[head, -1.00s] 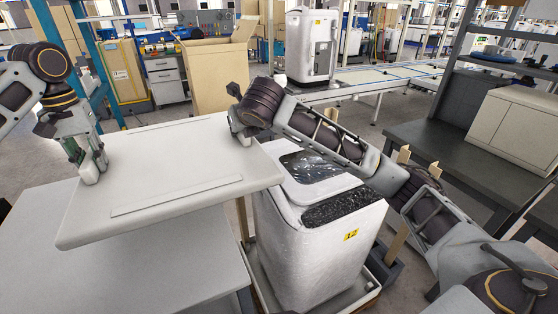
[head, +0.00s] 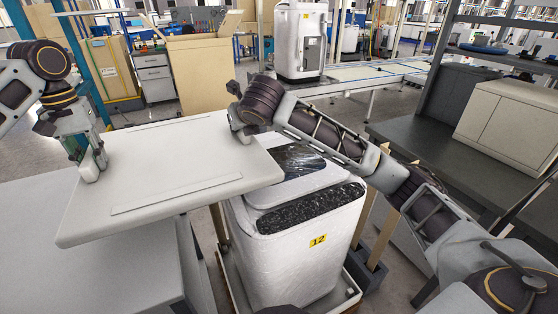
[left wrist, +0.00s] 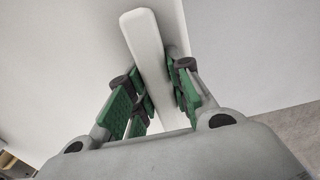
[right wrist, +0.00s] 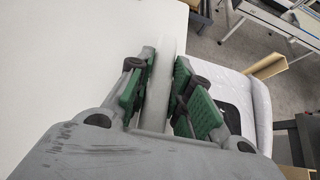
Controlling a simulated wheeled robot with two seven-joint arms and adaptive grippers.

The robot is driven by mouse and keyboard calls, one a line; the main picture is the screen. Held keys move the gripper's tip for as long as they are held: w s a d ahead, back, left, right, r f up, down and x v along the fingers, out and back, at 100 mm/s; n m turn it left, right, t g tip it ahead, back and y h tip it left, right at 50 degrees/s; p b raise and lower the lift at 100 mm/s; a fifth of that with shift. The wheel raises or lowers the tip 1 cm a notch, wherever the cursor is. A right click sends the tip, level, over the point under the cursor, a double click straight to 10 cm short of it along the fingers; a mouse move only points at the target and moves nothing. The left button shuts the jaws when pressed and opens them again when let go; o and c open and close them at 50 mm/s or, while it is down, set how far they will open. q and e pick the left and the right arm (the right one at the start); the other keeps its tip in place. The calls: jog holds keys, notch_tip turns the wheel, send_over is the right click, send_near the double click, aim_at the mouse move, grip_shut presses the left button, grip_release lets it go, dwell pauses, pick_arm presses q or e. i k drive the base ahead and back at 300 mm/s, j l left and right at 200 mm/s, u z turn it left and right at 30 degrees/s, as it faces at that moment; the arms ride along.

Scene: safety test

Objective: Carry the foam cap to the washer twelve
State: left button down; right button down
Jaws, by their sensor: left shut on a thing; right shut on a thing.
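The foam cap (head: 165,165) is a white, flat slab with shallow raised strips, held roughly level at left of centre in the head view. My left gripper (head: 92,168) is shut on its left edge; the left wrist view shows the pale rim (left wrist: 148,42) between the green pads. My right gripper (head: 243,138) is shut on its right edge, and the rim (right wrist: 161,78) also shows between the pads in the right wrist view. Washer twelve (head: 290,240), white-wrapped with a yellow 12 label (head: 318,240), stands lower and right of the cap. The cap hides part of its top's left side.
A grey table (head: 110,275) lies below the cap at left. A dark bench (head: 440,140) with a white box (head: 508,125) stands at right. Behind are an open cardboard box (head: 205,70) and another wrapped washer (head: 300,40) by a conveyor. Wooden posts (head: 380,235) rise beside washer twelve.

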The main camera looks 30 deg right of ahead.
aim_at(284, 160)
jog(key=l, duration=1.6)
jog(key=k, duration=0.05)
